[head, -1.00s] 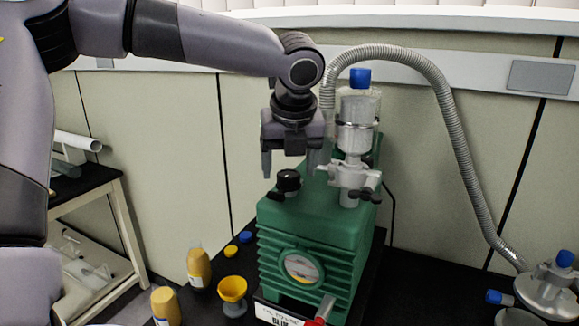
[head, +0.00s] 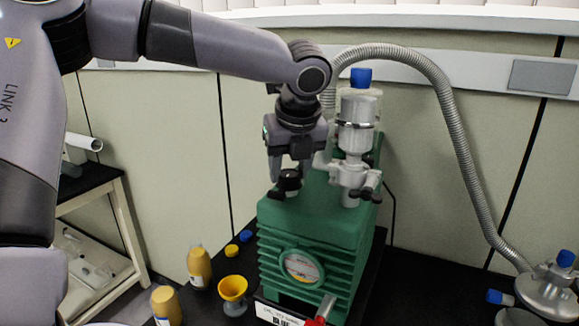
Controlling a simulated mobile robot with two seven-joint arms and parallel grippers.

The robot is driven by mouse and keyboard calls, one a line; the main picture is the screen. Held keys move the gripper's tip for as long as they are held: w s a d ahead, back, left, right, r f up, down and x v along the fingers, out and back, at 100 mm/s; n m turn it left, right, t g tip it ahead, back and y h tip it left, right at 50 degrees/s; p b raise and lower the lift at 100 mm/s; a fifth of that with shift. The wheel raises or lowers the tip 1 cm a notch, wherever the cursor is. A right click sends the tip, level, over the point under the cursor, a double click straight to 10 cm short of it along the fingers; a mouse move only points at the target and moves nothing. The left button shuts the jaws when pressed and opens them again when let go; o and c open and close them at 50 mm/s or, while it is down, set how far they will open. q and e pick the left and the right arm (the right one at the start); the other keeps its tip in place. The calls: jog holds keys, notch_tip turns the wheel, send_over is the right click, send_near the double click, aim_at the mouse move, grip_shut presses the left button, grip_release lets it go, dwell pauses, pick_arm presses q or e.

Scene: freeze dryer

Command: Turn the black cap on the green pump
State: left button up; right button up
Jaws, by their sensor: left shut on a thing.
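The green pump (head: 305,225) stands on the black bench top, with a round dial on its front. The black cap (head: 289,182) sits on top of the pump at its left. My left gripper (head: 289,176) points down over the cap, with its fingers on either side of it, shut on it. The lower part of the cap shows below and between the fingers. My right gripper is not in view.
A metal and glass fitting (head: 354,150) with a blue cap stands on the pump, close right of my gripper. A grey corrugated hose (head: 455,120) arches to the right. Yellow bottles (head: 199,268) and a yellow funnel (head: 233,289) stand left of the pump.

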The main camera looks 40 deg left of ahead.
pick_arm(q)
jog(key=o, duration=1.1)
jog(key=shift+c, duration=0.2)
jog(key=v, duration=0.7)
